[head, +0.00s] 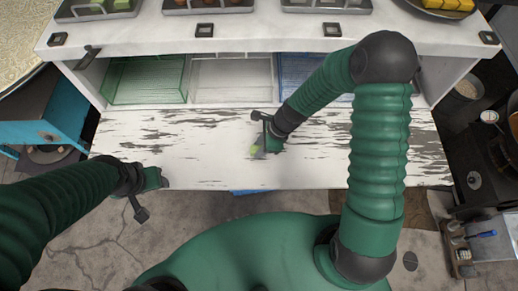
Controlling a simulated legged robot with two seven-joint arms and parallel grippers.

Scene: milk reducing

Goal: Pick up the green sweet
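A small light green piece, which looks like the green sweet (256,149), shows at the fingertips of my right gripper (262,147), over the middle of the worn white board. I cannot tell whether the fingers hold it or only sit beside it. My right arm reaches in from the right and bends down to the board. My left gripper (158,180) is near the board's front left edge, away from the sweet, with nothing visible in it. Its finger opening is too small to make out.
Behind the worn white board (200,150) stand a green bin (145,82), a clear bin (230,80) and a blue bin (305,75) under a white shelf (270,38). Trays on the shelf hold green, brown and other pieces. A yellow pile (450,4) sits far right.

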